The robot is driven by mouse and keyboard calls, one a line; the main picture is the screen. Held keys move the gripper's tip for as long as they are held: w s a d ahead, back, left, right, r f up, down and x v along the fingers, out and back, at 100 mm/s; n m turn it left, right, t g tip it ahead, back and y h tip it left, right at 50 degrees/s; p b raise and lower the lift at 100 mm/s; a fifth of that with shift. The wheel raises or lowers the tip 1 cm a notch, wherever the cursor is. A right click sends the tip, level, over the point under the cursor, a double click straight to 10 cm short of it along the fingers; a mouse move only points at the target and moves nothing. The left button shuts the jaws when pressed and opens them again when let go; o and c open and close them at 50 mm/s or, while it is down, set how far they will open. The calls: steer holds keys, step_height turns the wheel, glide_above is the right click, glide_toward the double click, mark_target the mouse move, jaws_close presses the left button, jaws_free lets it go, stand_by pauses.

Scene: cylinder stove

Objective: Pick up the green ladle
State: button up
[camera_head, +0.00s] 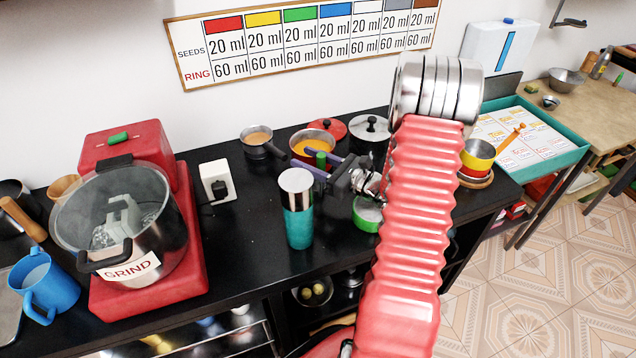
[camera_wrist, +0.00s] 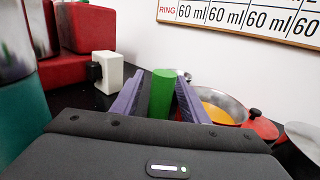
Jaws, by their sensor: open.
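A green upright cylinder (camera_wrist: 162,95), seemingly the green ladle's handle, stands between my gripper's two purple fingers in the wrist view. The lower part of the ladle is hidden behind my gripper body and fingers.
The pot of orange food (camera_head: 312,140) and a small pan (camera_head: 257,139) stand just behind. A teal and silver cup (camera_head: 297,210) stands close to my gripper. A white box (camera_head: 217,180) and the red grinder (camera_head: 192,235) are left. Black counter is clear between grinder and cup.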

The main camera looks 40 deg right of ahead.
stand_by(0.3)
jaws_close()
stand_by(0.3)
